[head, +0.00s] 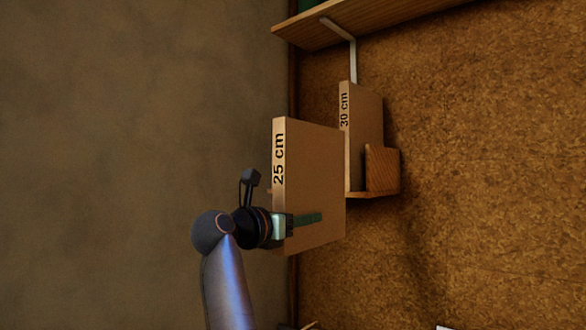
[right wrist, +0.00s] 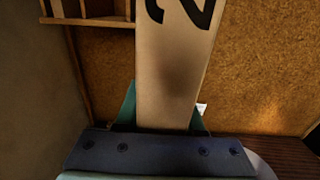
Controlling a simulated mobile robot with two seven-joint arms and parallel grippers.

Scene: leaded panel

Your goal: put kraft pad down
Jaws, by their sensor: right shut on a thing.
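The kraft pad (head: 315,190) is a flat brown block with "25 cm" printed in black on its narrow side. My right gripper (head: 303,219) is shut on its lower part and holds it upright. In the right wrist view the pad (right wrist: 175,75) stands between the two green fingers of the gripper (right wrist: 160,118), with part of a large black digit at the top. Its far side is hidden. My left gripper is not in view.
A similar block marked "30 cm" (head: 364,130) stands behind the pad, by a small wooden holder (head: 382,170). A wooden shelf (head: 380,18) with a pale bracket (head: 345,40) is at the top. The cork-like surface (head: 490,170) at right is mostly clear.

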